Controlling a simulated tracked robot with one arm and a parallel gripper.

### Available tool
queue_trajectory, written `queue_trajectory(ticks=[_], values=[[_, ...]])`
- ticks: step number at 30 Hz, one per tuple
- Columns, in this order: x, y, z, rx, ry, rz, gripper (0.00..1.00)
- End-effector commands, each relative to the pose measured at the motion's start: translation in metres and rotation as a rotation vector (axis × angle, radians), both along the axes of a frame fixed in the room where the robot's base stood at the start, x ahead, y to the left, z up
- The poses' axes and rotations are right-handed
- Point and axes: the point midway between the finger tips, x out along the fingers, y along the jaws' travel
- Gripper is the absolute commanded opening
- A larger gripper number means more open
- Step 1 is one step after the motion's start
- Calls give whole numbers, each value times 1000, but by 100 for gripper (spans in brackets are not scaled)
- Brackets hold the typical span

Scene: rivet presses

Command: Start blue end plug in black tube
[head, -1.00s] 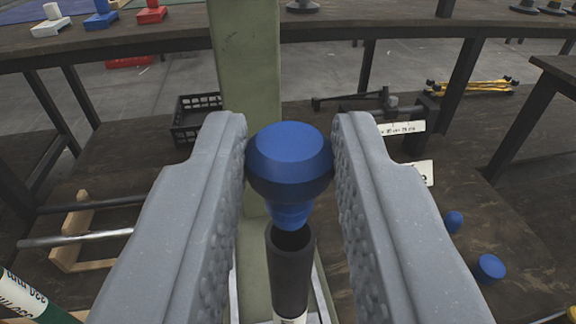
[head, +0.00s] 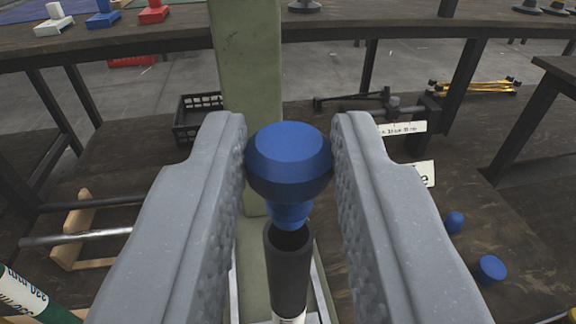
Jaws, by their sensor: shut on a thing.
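The blue end plug (head: 289,160) is held between the two grey jaws of my gripper (head: 289,165), wide head up and narrow stepped end down. The black tube (head: 289,272) stands upright just below it, with its dark open mouth facing up. The plug's narrow end sits at the far side of the tube's mouth as seen here. Part of the opening shows in front of it. I cannot tell whether the tip touches the rim or is still above it.
A green post (head: 246,70) rises close behind the tube. Two loose blue plugs (head: 490,269) lie on the bench at right. A metal rod rests on a wooden holder (head: 75,235) at left. A black crate (head: 196,115) stands behind. A labelled green-and-white tube (head: 30,298) is at lower left.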

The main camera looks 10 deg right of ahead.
Motion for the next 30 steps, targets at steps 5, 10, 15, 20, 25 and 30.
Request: queue_trajectory(ticks=[5,10,15,20,25,30], values=[[0,0,0,0,0,0,2],[0,0,-1,0,0,0,2],[0,0,-5,0,0,0,2],[0,0,-8,0,1,0,2],[0,0,-12,0,1,0,2],[0,0,-16,0,1,0,2]])
